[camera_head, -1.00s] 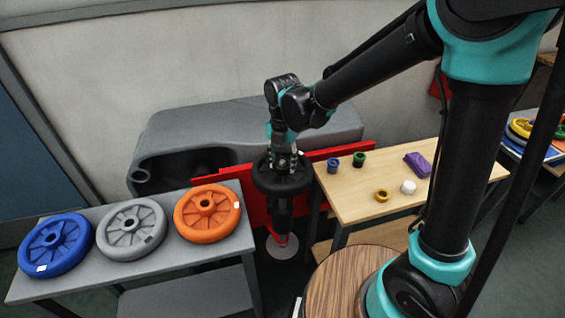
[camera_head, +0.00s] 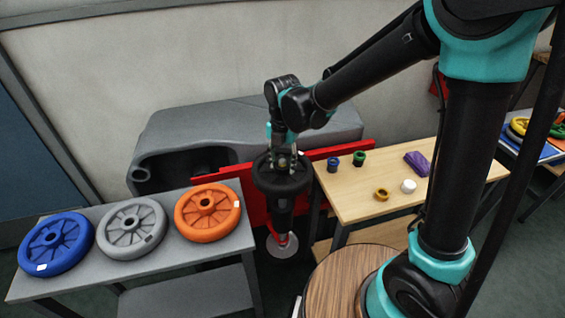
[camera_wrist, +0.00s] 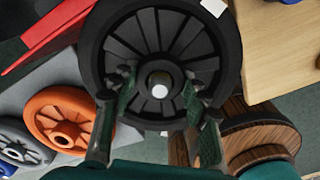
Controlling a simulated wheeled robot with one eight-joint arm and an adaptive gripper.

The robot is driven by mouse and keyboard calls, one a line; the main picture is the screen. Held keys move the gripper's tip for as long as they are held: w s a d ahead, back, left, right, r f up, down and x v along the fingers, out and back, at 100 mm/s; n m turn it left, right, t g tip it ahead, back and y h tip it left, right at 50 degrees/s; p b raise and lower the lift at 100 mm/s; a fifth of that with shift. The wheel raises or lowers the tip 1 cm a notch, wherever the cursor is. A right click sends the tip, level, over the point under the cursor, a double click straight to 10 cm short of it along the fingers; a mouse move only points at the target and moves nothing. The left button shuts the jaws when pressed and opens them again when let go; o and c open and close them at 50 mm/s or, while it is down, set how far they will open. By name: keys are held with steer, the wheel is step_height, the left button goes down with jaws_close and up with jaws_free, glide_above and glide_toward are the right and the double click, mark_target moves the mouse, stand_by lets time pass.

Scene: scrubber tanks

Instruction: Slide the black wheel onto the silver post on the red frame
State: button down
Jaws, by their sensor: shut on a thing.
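The black wheel (camera_head: 268,185) lies roughly flat beside the red frame (camera_head: 336,151) in the head view. My gripper (camera_head: 283,163) is above it, pointing down, with its fingers shut on the wheel's hub. In the wrist view the wheel (camera_wrist: 108,48) fills the top middle, and my gripper (camera_wrist: 159,92) has a finger on each side of the hub. The round bright end of the silver post (camera_wrist: 160,90) shows in the hub's centre, so the wheel appears to be around its tip. The rest of the post is hidden; how far down the wheel sits I cannot tell.
A grey table at the left holds a blue wheel (camera_head: 55,243), a grey wheel (camera_head: 131,229) and an orange wheel (camera_head: 207,212). A wooden table (camera_head: 350,205) at the right holds small parts and a purple block (camera_head: 416,163). A grey housing (camera_head: 230,130) stands behind.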

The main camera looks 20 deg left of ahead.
stand_by(0.4)
steer(key=c, duration=0.7)
jaws_free()
steer(key=shift+r, duration=0.3)
steer(key=shift+r, duration=0.3)
steer(key=shift+r, duration=0.35)
steer(key=shift+r, duration=0.35)
steer(key=shift+r, duration=0.25)
steer(key=shift+r, duration=3.45)
